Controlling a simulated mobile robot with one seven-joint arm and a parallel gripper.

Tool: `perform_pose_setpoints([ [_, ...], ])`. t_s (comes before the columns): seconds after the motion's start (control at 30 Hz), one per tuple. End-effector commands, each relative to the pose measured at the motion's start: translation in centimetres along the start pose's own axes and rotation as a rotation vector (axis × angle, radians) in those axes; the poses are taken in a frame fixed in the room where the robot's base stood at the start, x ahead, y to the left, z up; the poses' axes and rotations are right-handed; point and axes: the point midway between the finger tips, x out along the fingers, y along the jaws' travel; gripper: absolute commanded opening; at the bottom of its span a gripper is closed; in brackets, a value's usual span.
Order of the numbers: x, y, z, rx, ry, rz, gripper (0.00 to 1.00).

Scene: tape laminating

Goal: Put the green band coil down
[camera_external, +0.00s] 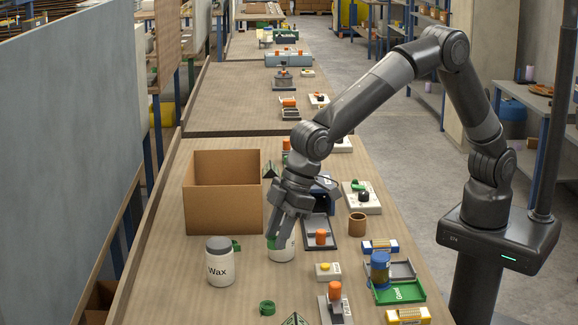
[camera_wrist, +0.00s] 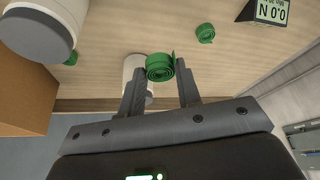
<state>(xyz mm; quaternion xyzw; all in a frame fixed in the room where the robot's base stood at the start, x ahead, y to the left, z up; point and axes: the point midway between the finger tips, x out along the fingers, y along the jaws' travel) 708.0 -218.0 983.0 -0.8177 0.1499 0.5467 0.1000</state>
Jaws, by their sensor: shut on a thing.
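My gripper (camera_wrist: 160,78) is shut on a green band coil (camera_wrist: 160,66), a rolled strip that shows between the two fingertips in the wrist view. In the external view my gripper (camera_external: 274,239) is in front of a white jar (camera_external: 284,250), right of the jar labelled Wax (camera_external: 220,264). Only a bit of green shows at the fingertips there. I cannot tell how far the coil is above the table. Another green coil (camera_external: 267,308) lies on the table nearer the camera; it also shows in the wrist view (camera_wrist: 205,33). A third green piece (camera_external: 236,246) lies beside the Wax jar.
An open cardboard box (camera_external: 222,205) stands behind the Wax jar. A green tray (camera_external: 400,293), a blue roll (camera_external: 380,268), a brown cup (camera_external: 357,225) and several small devices fill the right side. Bare table (camera_external: 180,295) lies at the front left.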

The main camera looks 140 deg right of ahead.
Motion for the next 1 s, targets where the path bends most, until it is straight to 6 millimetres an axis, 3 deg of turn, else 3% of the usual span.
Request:
perform_pose_setpoints([
  [0.17, -2.6, 0.0, -1.2, 0.0, 0.006, 0.0, 0.1],
  [0.5, -11.6, 0.0, -4.9, 0.001, 0.007, 0.0, 0.1],
  [0.77, -10.3, 5.1, -5.8, -0.093, 0.0, -0.04, 0.1],
  [1.0, -9.7, 12.3, -6.8, -0.237, 0.001, -0.102, 0.1],
])
